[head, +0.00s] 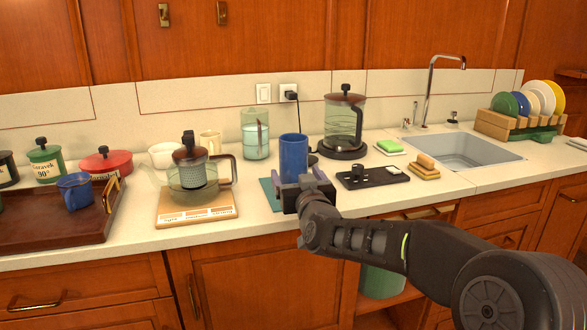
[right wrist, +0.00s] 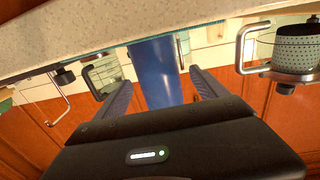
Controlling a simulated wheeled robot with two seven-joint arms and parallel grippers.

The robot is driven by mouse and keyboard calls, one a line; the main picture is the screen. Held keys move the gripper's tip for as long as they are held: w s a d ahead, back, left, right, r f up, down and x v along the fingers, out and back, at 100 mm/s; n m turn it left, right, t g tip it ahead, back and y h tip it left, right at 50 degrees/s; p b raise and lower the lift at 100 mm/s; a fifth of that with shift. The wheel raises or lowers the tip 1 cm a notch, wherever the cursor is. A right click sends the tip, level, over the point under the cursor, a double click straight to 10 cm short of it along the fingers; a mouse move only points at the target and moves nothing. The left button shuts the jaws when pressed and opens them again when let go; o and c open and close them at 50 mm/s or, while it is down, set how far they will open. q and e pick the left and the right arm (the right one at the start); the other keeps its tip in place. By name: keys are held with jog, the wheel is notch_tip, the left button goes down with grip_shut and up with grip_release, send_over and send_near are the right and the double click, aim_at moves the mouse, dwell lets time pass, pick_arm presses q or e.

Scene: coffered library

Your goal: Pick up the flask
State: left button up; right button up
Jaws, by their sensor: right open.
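The flask is a blue upright cylinder (head: 294,155) standing on a teal mat (head: 268,190) on the counter. My right gripper (head: 302,188) is at the flask's lower front and hides its base. In the right wrist view, which is upside down, the blue flask (right wrist: 156,72) shows between the two fingers of my right gripper (right wrist: 160,88). The fingers are open, one on each side of it. I cannot tell whether either finger touches it. My left gripper is not in view.
A glass teapot (head: 195,178) on a wooden board (head: 187,212) stands to the left of the flask. A black tray (head: 385,180) lies to the right, and a glass kettle (head: 344,120) and a water jug (head: 255,135) stand behind. A dark wooden tray (head: 60,232) holds a blue mug.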

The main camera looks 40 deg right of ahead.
aim_at(293, 167)
jog(key=x, duration=0.5)
jog(key=shift+d, duration=0.25)
jog(key=shift+c, duration=0.5)
jog(key=shift+r, duration=0.1)
grip_shut()
dwell(0.4)
